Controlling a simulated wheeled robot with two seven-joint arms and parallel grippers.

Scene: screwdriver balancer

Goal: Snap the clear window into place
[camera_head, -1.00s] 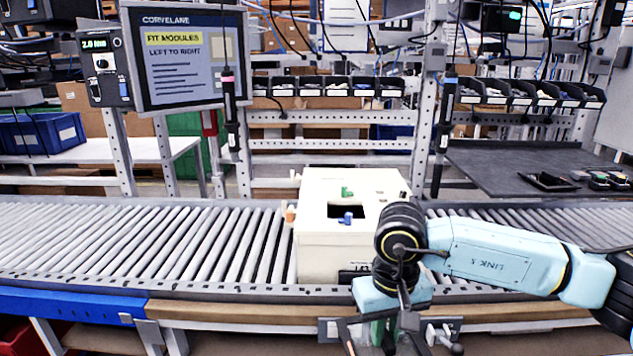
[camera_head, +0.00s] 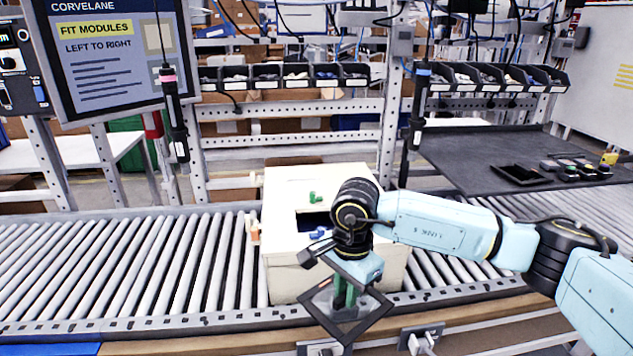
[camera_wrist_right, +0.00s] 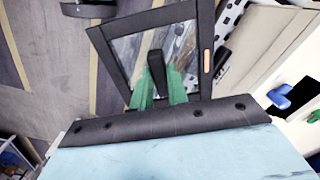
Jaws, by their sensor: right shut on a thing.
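The clear window (camera_head: 364,324) is a see-through pane in a dark square frame. My right gripper (camera_head: 345,292) is shut on it with green fingers and holds it tilted in front of the cream housing (camera_head: 285,275), above the conveyor's front edge. In the wrist view the right gripper (camera_wrist_right: 158,88) grips the window (camera_wrist_right: 115,65) near one side, with the housing at the right. The housing stands on the rollers, and its top has a dark rectangular opening (camera_head: 305,222). A green tab (camera_head: 315,197) and a blue tab (camera_head: 318,235) sit beside the opening. My right wrist hides part of the top.
The roller conveyor (camera_head: 130,265) is clear left of the housing. A dark side table (camera_head: 470,165) at the right holds a black tray (camera_head: 518,174) and several small parts. Hanging tools (camera_head: 175,120) and (camera_head: 418,110) flank the area behind. A monitor (camera_head: 110,50) stands at back left.

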